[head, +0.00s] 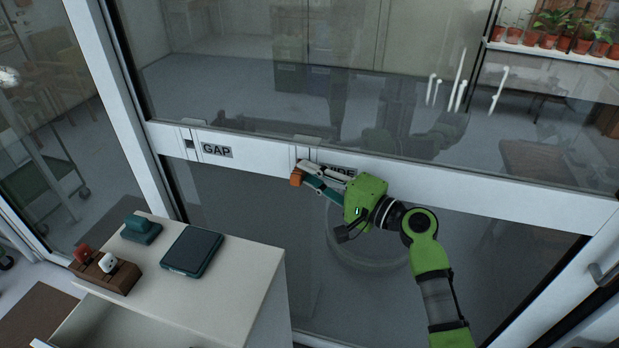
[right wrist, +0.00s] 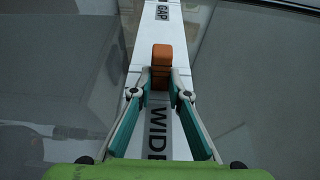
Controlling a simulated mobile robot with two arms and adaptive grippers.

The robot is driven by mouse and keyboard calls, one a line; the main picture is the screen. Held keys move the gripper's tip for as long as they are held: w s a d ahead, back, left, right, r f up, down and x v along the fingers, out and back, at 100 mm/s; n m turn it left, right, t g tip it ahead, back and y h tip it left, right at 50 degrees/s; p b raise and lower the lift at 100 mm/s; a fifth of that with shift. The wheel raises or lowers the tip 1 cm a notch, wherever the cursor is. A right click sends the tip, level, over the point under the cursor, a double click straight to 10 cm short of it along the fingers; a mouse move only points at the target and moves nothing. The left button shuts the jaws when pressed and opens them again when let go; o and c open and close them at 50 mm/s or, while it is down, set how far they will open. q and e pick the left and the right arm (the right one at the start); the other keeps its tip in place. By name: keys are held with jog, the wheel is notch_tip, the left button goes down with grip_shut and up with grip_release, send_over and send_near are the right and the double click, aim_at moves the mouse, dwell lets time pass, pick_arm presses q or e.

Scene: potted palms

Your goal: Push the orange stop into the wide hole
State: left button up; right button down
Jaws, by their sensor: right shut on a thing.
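The orange stop (head: 296,179) is a small block held in the tips of my right gripper (head: 304,173), close to the white rail of the glass door. In the right wrist view the orange stop (right wrist: 162,60) sits upright between the two teal fingers of the right gripper (right wrist: 161,83). The WIDE label (head: 340,170) is partly covered by my gripper. It also shows in the right wrist view (right wrist: 157,125), between the fingers. The wide hole itself is hidden or too small to make out. My left gripper is not in view.
The white rail (head: 262,160) crosses the glass door and bears a GAP label (head: 216,150) beside a small dark opening (head: 189,144). A white cabinet (head: 235,275) at lower left holds a dark tablet-like box (head: 192,251), a teal block (head: 141,229) and a brown rack (head: 105,271).

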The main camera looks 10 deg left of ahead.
jog(key=shift+w, duration=0.2)
jog(key=c, duration=1.8)
grip_release()
jog(key=shift+d+r, duration=0.1)
jog(key=shift+r, duration=0.05)
jog(key=shift+c, duration=0.2)
jog(key=shift+d, duration=0.1)
jog(key=v, duration=1.1)
jog(key=shift+s+d, duration=0.25)
jog(key=shift+d, duration=0.05)
